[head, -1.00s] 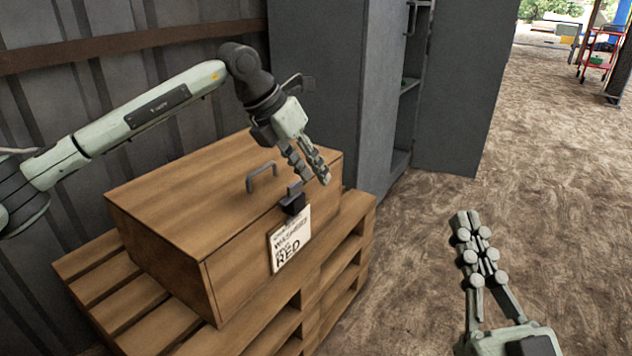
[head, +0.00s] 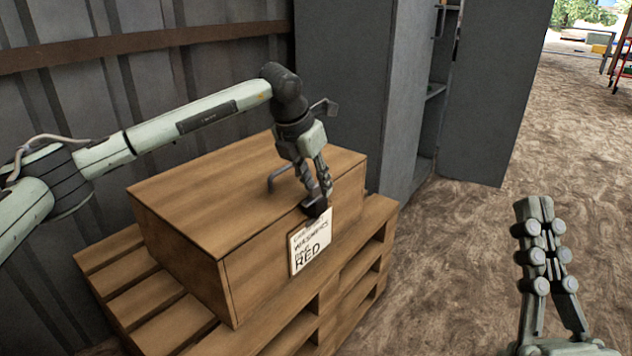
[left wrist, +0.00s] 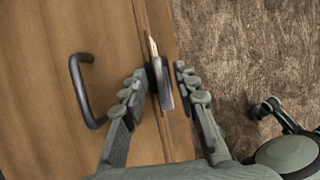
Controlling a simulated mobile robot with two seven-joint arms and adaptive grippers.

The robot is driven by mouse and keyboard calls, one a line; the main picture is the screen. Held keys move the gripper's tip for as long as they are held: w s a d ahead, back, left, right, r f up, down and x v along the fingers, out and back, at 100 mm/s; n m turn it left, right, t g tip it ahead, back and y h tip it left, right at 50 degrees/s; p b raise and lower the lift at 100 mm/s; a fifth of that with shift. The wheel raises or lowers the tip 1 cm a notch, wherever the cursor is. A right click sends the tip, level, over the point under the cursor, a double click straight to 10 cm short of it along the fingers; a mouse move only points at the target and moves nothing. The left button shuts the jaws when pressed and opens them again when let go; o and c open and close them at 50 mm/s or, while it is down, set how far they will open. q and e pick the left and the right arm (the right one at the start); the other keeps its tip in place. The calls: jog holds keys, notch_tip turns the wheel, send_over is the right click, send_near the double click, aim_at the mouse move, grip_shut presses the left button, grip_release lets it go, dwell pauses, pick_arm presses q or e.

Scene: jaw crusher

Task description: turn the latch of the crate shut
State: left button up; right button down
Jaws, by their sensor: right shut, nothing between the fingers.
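The wooden crate (head: 240,195) is closed, with a grey handle (head: 280,178) on its lid and a label (head: 311,242) on its front. The dark latch (head: 314,207) sits at the front top edge above the label. My left gripper (head: 324,192) points down at the latch. In the left wrist view the latch (left wrist: 161,80) stands between the two spread fingers (left wrist: 159,72), with visible gaps, and the handle (left wrist: 82,90) lies to the left. My right gripper (head: 534,204) is shut and empty, away from the crate at the right.
The crate stands on a wooden pallet (head: 180,324) against a corrugated metal wall (head: 90,100). A grey cabinet (head: 345,100) with an open door (head: 500,100) stands behind it. The dirt floor (head: 455,240) to the right is clear.

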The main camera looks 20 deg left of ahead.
pick_arm(q)
grip_shut()
